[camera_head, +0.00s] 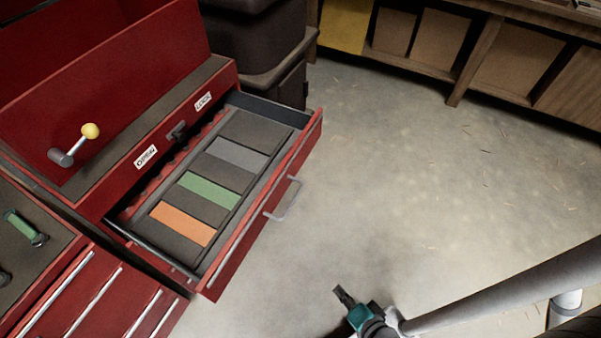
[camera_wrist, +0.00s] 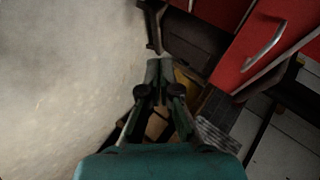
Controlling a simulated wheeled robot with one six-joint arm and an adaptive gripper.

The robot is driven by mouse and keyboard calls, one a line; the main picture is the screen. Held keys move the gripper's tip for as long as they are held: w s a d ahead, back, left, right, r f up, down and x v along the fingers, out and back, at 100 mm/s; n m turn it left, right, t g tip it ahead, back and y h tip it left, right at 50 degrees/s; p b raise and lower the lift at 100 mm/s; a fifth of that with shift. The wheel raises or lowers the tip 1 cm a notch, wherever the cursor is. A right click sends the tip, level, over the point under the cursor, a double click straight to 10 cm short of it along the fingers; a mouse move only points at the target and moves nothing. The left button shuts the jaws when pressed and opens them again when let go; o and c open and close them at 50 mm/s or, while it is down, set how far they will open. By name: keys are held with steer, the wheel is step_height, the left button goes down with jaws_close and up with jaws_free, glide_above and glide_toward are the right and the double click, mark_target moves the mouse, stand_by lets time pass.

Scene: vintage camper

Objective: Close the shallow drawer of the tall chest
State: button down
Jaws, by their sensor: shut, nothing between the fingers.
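The red tall chest (camera_head: 222,80) stands at the left in the head view. Its shallow drawer (camera_head: 310,138) is pulled well out. Flat grey, green and orange pieces lie in its dark interior. A grey bar handle (camera_head: 283,200) is on the drawer's red front; a red front with a bar handle (camera_wrist: 264,46) also shows at upper right in the wrist view. My gripper (camera_head: 343,295) is at bottom centre in the head view, apart from the drawer front and to its lower right. Its fingers (camera_wrist: 159,66) are together and hold nothing.
A yellow-knobbed lever (camera_head: 76,144) and "OPEN" and "LOCK" labels are on the chest. A lower red cabinet (camera_head: 75,300) stands at bottom left. Dark bins (camera_head: 262,45) stand behind the chest and wooden shelving (camera_head: 485,55) at the back right. The concrete floor (camera_head: 410,180) between is clear.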

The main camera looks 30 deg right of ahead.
steer(key=w+d+f+m+y, duration=0.2)
steer(key=w+f+m, duration=0.1)
steer(key=w+m, duration=0.4)
steer(key=m+t+y, duration=0.4)
steer(key=m+y, duration=0.4)
glide_toward(293, 169)
steer(key=x, duration=0.7)
steer(key=shift+w+a+f, duration=0.1)
steer(key=shift+a, duration=0.05)
